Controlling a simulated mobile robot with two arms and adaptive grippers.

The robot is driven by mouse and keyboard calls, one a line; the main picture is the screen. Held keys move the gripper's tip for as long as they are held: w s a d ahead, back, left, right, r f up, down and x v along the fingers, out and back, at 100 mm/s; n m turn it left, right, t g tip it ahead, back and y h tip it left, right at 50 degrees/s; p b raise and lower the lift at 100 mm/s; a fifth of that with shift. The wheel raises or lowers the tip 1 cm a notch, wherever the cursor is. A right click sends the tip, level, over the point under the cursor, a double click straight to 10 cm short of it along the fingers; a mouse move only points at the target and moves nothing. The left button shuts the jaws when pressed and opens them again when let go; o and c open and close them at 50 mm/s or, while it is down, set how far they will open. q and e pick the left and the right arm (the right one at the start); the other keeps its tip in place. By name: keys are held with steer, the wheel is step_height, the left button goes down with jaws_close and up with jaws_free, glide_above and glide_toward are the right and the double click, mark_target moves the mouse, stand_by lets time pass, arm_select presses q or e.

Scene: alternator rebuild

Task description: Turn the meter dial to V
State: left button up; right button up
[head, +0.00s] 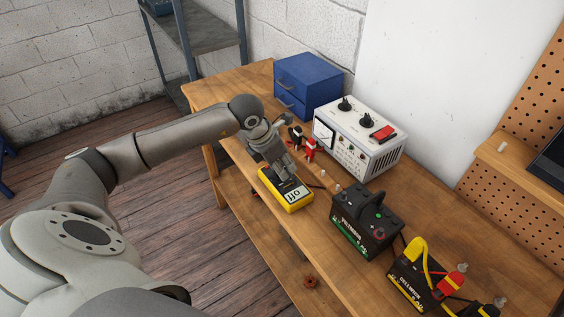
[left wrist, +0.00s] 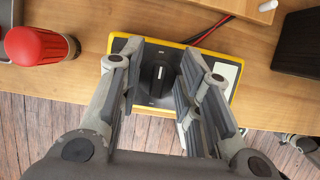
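The yellow meter (head: 287,207) lies on the wooden bench near its front edge, with dark characters on its pale display (head: 292,194) that I cannot read surely. In the left wrist view the meter (left wrist: 178,45) has a black dial (left wrist: 158,77) with a raised bar. The bar runs up and down in that picture. My left gripper (head: 274,172) is above the meter, pointing down. In the left wrist view its fingers (left wrist: 158,82) are apart, one on each side of the dial bar, with gaps visible. The dial markings are too small to read. My right gripper is not in view.
A white test unit (head: 373,155) and a blue drawer box (head: 309,80) stand behind the meter. A black battery (head: 363,225) stands to its right, and a yellow-black battery (head: 415,280) farther right. A red-capped item (left wrist: 38,45) is left of the gripper in the wrist view.

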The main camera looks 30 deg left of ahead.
arm_select(q)
steer(key=shift+f, duration=0.15)
steer(key=shift+c, duration=0.2)
jaws_close()
